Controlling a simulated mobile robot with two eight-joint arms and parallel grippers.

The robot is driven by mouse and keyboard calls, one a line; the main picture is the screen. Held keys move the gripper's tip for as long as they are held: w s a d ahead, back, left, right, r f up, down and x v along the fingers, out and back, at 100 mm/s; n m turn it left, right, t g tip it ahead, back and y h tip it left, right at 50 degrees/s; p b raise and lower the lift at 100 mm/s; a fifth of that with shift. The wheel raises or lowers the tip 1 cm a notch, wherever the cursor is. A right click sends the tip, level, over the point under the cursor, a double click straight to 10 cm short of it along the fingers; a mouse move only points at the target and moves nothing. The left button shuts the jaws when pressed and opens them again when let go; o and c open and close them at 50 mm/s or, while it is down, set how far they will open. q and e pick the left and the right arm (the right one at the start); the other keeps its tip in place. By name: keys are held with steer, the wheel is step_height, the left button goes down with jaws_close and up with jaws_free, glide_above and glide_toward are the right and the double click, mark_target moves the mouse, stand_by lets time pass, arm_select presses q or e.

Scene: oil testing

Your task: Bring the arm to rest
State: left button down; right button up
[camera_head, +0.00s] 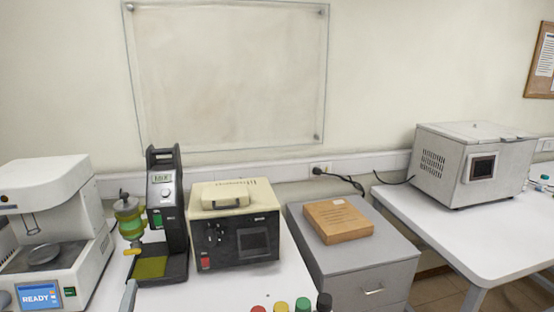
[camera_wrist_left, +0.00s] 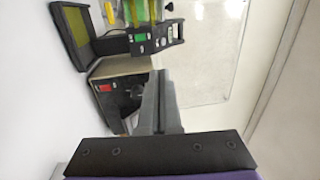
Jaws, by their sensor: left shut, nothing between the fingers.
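My left gripper (camera_head: 130,290) shows as a narrow grey tip at the bottom left of the head view, in front of the black mixer stand. In the left wrist view its grey fingers (camera_wrist_left: 160,82) are shut together with nothing between them. The fingers overlap the cream and black instrument in that view; I cannot tell the exact gap, but no contact is visible. The rest of my left arm is hidden below the head view. My right gripper is in neither view.
The black mixer stand (camera_head: 164,200) holds a green vessel (camera_head: 130,222). Beside it are the cream and black instrument (camera_head: 237,235) and a white "READY" machine (camera_head: 55,215). Several coloured caps (camera_head: 281,308) show at the bottom. A cardboard box (camera_head: 338,220) lies on the grey cabinet (camera_head: 365,262).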

arm_select(q)
steer(key=s+d+f+n+g+h, duration=0.2)
steer(key=s+d+f+n+g, duration=0.4)
steer(key=s+f, duration=0.3)
steer(key=s+d+f+n+g+h, duration=0.2)
steer(key=s+d+f+n+g, duration=0.5)
steer(key=f, duration=0.5)
steer(key=s+n, duration=0.2)
steer(key=s, duration=0.1)
steer(key=shift+s+g+p, duration=0.15)
steer(key=shift+g+p, duration=0.15)
steer(key=shift+p, duration=0.1)
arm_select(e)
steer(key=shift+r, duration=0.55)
arm_select(q)
steer(key=shift+r, duration=0.1)
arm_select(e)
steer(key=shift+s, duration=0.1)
